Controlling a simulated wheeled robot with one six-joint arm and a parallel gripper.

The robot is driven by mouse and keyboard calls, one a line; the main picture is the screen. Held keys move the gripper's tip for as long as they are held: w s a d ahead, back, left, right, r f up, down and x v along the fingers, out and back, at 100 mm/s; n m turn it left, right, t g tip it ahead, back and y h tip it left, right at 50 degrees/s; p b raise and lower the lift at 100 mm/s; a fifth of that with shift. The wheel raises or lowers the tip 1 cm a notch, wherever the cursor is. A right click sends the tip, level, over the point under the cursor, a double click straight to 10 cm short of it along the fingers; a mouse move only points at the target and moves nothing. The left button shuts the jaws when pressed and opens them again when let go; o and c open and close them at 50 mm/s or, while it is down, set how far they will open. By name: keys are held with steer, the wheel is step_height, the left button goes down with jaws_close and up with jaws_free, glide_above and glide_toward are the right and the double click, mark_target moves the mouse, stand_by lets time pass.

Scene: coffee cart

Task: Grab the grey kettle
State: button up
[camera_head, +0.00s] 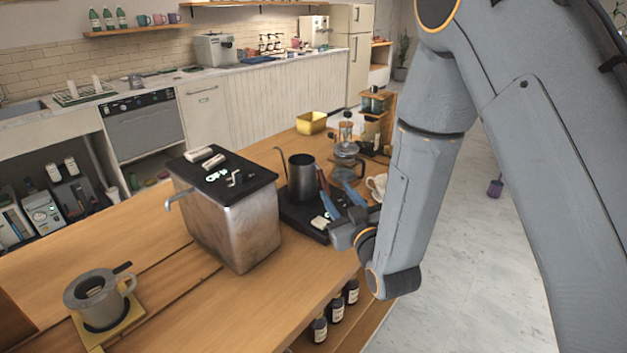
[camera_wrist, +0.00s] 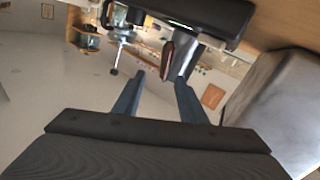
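The grey kettle (camera_head: 301,178) is a dark metal gooseneck kettle. It stands upright on a black base (camera_head: 291,210) beside the steel box, with its thin spout to the left and its handle on the right. My gripper (camera_head: 337,192) is at the kettle's right, close to the handle, with its blue fingers spread. In the wrist view my gripper (camera_wrist: 161,77) is open, and a reddish-brown handle piece (camera_wrist: 167,60) shows between the fingertips in the picture. I cannot tell whether a finger touches it. Most of the kettle body cannot be made out there.
A steel box with a black top (camera_head: 235,220) stands left of the kettle. A glass pot (camera_head: 346,153) and a white cup (camera_head: 377,186) stand behind my gripper. A yellow bin (camera_head: 311,123) is farther back.

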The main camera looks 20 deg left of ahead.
mark_target(323, 180)
steer(key=p+x, duration=0.1)
steer(key=x, duration=0.1)
steer(key=p+x, duration=0.1)
steer(key=x, duration=0.1)
steer(key=a+p+x, duration=0.1)
steer(key=x, duration=0.1)
steer(key=shift+s, duration=0.45)
steer(key=shift+w+a, duration=0.25)
steer(key=shift+w, duration=0.3)
jaws_close()
